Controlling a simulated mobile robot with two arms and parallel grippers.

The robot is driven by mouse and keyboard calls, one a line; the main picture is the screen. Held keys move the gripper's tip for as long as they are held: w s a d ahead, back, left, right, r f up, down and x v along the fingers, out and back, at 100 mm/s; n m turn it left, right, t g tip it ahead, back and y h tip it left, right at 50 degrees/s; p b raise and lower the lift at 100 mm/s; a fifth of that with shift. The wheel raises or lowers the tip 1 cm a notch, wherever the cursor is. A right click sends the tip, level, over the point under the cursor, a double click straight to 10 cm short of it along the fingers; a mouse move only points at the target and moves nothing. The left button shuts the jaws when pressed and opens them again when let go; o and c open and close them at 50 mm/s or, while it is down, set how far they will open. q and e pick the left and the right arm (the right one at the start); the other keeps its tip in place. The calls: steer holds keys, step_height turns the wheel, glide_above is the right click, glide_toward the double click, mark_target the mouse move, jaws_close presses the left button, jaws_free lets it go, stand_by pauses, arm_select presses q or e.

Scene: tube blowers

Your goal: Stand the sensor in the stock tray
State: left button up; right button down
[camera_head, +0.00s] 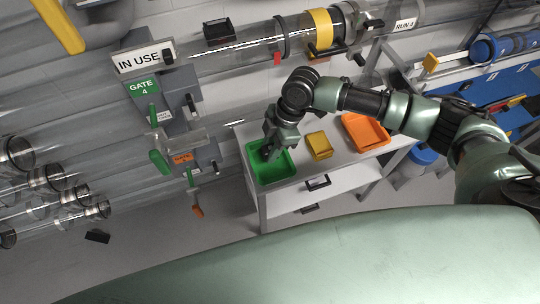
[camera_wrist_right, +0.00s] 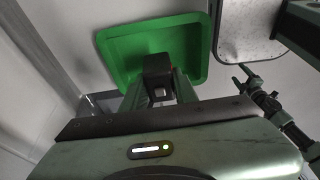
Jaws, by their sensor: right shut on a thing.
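My right gripper (camera_head: 268,150) reaches down over the green tray (camera_head: 257,177) on the white bench. In the right wrist view the two fingers (camera_wrist_right: 158,88) are shut on a small dark block, the sensor (camera_wrist_right: 157,67), with a pale square on its near face. The green tray (camera_wrist_right: 118,48) lies beyond it, and the sensor shows against the tray's inside. I cannot tell whether the sensor touches the tray floor. In the head view the sensor is too small and dark to make out clearly. My left gripper is not in view.
A yellow bin (camera_head: 319,146) stands right of the green tray, and an orange tray (camera_head: 366,131) is farther right on the bench (camera_head: 300,178). Clear tubes and a grey gate unit with green handles (camera_head: 158,161) are at the left. A blue bin (camera_head: 423,156) is beyond the bench.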

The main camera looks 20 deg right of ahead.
steer(key=shift+f, duration=2.05)
steer(key=shift+f, duration=0.15)
steer(key=c, duration=1.1)
jaws_free()
steer(key=v, duration=1.2)
